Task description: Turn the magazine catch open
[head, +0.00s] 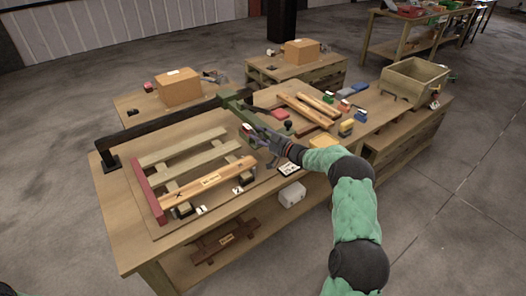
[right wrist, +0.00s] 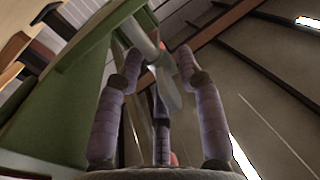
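My right gripper (head: 267,138) reaches in over the bench beside the green frame (head: 236,108). In the right wrist view its purple-banded fingers (right wrist: 158,58) are spread, with a grey lever (right wrist: 168,88) between the tips. This lever looks like the magazine catch. It hangs at a slant beside the green frame (right wrist: 70,95). The fingers look apart from it on at least one side, and I cannot tell whether one touches it. In the head view the hand hides the catch.
A slatted pallet-like rack (head: 185,150) with a red end bar and a wooden beam (head: 210,180) lies left. Loose wooden bars (head: 305,110) and small coloured blocks (head: 346,127) lie right. A wooden crate (head: 413,82) stands at the bench's far right. A dark rail (head: 160,128) runs along the back left.

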